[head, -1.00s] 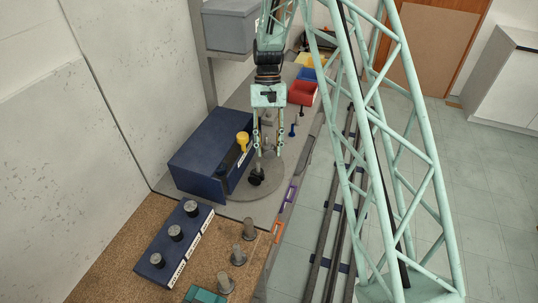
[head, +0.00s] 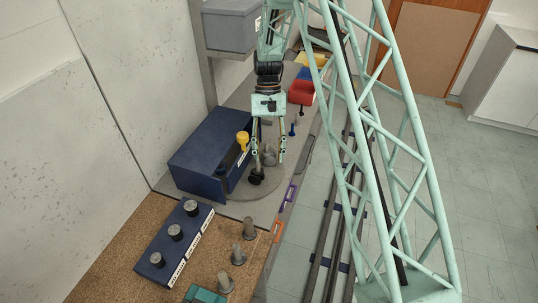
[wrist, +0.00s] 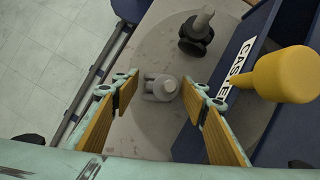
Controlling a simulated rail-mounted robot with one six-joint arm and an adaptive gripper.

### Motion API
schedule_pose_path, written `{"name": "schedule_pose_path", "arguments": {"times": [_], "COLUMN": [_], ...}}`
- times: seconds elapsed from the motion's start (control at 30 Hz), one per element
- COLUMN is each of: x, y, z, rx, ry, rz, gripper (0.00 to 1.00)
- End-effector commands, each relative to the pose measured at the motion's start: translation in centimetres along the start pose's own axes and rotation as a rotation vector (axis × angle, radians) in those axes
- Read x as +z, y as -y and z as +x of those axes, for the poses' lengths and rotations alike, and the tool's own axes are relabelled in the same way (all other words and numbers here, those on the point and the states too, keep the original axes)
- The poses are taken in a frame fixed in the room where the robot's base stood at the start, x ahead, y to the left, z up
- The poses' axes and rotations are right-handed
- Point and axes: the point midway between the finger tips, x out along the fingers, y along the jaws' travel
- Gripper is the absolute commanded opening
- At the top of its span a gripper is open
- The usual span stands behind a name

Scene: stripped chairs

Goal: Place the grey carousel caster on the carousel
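The grey caster (wrist: 160,87) is between my gripper's two fingers, with a gap on each side. It also shows between the fingers in the head view (head: 270,156). It appears to stand on the grey round carousel (wrist: 143,122), stem toward the wrist camera. My gripper (wrist: 167,92) is open above it, pointing down in the head view (head: 269,158). A black caster (wrist: 197,33) with a grey stem stands on the carousel beside the grey one, at the near side in the head view (head: 256,176).
A dark blue box (head: 205,150) labelled "CASTER" and a yellow-topped part (wrist: 270,76) stand close beside the carousel. A blue block (head: 160,257) with dark knobs and several grey posts are nearer. A red bin (head: 301,92) is behind.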

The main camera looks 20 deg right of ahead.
Motion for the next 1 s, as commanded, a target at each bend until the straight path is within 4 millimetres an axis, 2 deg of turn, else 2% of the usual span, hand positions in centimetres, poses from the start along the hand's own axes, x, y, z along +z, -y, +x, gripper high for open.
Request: {"name": "schedule_pose_path", "arguments": {"times": [0.57, 0.77, 1.0], "x": [0.1, 0.1, 0.1], "y": [0.0, 0.0, 0.0], "z": [-0.7, -2.6, -6.0], "rx": [0.0, 0.0, -0.001], "ry": [-0.002, -0.002, -0.003], "rz": [0.0, 0.0, 0.0], "gripper": [0.44, 0.44, 0.44]}}
